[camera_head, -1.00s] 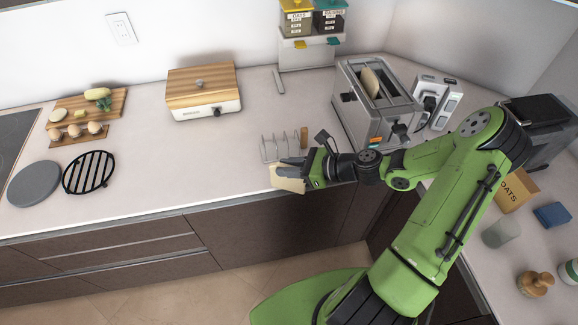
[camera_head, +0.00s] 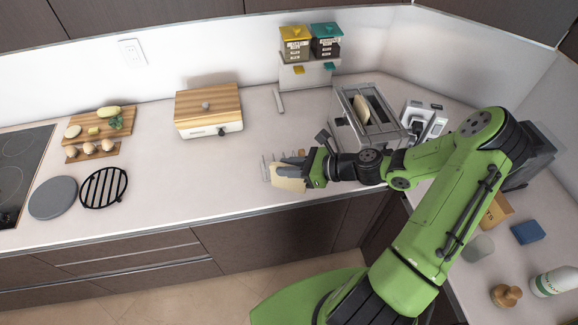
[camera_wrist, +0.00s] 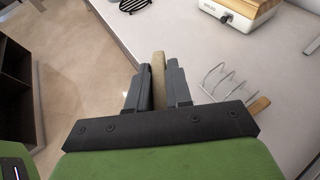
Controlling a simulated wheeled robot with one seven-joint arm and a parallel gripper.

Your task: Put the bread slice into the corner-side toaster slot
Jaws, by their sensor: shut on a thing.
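My gripper (camera_head: 296,165) is shut on a bread slice (camera_head: 289,179) and holds it at the counter's front edge. In the wrist view the slice (camera_wrist: 158,80) stands edge-on between the two fingers (camera_wrist: 158,88). The toaster (camera_head: 372,128) is a grey metal box at the back right, near the corner, to the right of my gripper. One slice of bread (camera_head: 362,108) sticks up from one of its slots. The other slot, on the right, looks dark and empty. My arm hides the toaster's lower front.
A wire toast rack (camera_wrist: 222,82) stands close beside my gripper, with a wooden piece (camera_wrist: 258,106) by it. A white appliance with a wooden top (camera_head: 208,109) stands left. Storage boxes (camera_head: 310,48) are behind. A white device (camera_head: 423,122) stands right of the toaster.

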